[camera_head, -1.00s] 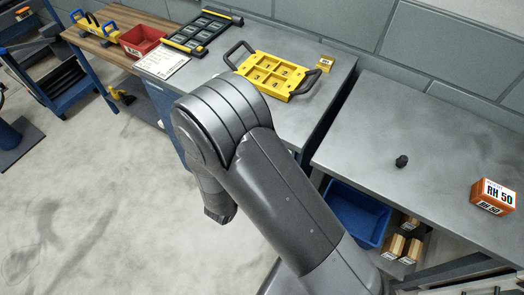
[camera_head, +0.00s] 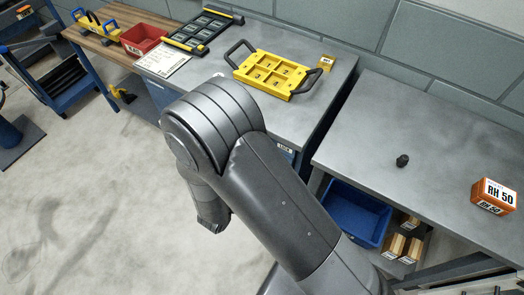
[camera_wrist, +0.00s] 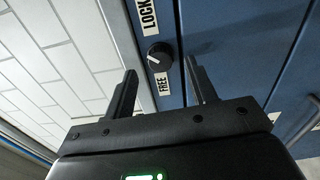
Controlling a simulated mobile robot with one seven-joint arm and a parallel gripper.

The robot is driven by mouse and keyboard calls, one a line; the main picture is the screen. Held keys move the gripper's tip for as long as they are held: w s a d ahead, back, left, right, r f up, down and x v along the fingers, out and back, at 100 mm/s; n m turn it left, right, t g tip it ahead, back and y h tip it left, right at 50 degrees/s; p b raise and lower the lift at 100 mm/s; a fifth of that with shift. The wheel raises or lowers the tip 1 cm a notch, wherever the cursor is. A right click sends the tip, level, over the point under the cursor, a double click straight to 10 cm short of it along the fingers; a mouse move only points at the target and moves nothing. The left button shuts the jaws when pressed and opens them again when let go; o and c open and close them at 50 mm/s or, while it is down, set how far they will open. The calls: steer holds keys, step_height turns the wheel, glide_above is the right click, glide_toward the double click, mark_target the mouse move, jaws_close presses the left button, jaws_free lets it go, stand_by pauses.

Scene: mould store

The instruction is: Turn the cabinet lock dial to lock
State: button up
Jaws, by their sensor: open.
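The black round lock dial (camera_wrist: 159,56) is on the blue cabinet front (camera_wrist: 230,45) in the wrist view. A LOCK label (camera_wrist: 148,15) is above it and a FREE label (camera_wrist: 164,84) below it. A pale mark shows on the dial's lower left; its exact setting is hard to read. My gripper (camera_wrist: 160,70) is open, one finger on each side of the dial in the picture; no contact shows. In the head view my arm hides the dial; part of the blue cabinet (camera_head: 284,155) shows beside it.
A yellow mould frame (camera_head: 272,72) with black handles lies on the cabinet top. A grey bench (camera_head: 440,130) stands at right with a black knob (camera_head: 402,160) and an orange box (camera_head: 493,196). A blue bin (camera_head: 355,212) is below.

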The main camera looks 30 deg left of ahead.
steer(key=s, duration=0.7)
steer(key=shift+s, duration=0.4)
steer(key=w+d+r+m+g+h, duration=0.5)
steer(key=w+d+r, duration=0.15)
steer(key=d, duration=0.45)
steer(key=w+d+r+m+g+h, duration=0.5)
steer(key=w+d+r+h, duration=0.15)
steer(key=d, duration=0.35)
steer(key=s+d+r+m+g+y, duration=0.1)
steer(key=s+d+r+m+y, duration=0.2)
steer(key=d+r, duration=0.4)
steer(key=s+d+r+m+g+y, duration=0.1)
steer(key=s+d+r+m+y, duration=0.3)
steer(key=d+r+y, duration=0.4)
steer(key=d+m, duration=0.1)
steer(key=d, duration=0.3)
steer(key=shift+d+m, duration=0.35)
steer(key=shift+m, duration=0.05)
